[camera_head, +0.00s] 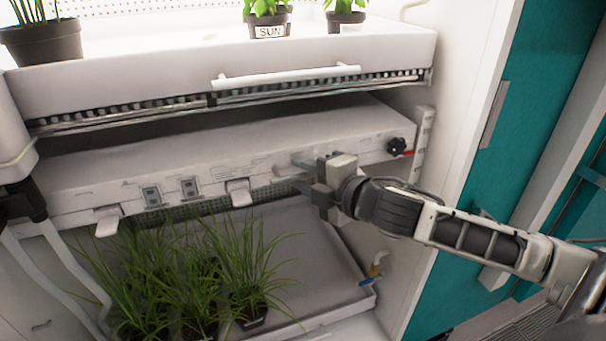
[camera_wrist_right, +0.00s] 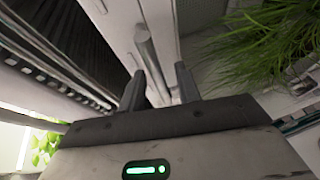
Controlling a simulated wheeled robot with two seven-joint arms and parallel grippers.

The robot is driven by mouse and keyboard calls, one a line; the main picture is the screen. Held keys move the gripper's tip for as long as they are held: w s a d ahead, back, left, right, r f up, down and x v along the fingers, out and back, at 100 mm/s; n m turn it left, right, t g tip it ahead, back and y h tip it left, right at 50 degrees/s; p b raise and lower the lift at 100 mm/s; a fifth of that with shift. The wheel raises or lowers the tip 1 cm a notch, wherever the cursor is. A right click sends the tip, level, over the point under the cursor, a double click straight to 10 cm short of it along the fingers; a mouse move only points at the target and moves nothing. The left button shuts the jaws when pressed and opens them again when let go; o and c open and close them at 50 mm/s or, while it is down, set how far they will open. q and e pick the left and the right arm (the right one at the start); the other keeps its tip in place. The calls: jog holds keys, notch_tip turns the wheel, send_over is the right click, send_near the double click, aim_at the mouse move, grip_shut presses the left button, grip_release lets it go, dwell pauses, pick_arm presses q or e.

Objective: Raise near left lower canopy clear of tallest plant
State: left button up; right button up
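The near left lower canopy (camera_head: 120,172) is a long white box under the upper shelf in the head view, with switches and tabs on its front and a dark knob (camera_head: 397,146) at its right end. Tall grassy plants (camera_head: 190,270) stand below it; the leaf tips of the tallest reach about its lower edge. My right gripper (camera_head: 312,183) is at the canopy's front, right of centre. In the wrist view its fingers (camera_wrist_right: 160,88) are apart, and a grey bar (camera_wrist_right: 150,55) shows between and beyond them. Contact cannot be told. My left gripper is not in view.
The upper tray (camera_head: 130,88) with a white handle (camera_head: 285,76) and potted plants is above the canopy. The lower tray (camera_head: 310,240) has bare space right of the plants. A small valve (camera_head: 375,268) is at its right. Pale hoses (camera_head: 65,265) run down the left.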

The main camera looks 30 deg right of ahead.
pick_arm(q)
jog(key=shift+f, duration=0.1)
pick_arm(e)
jog(key=shift+w, duration=0.3)
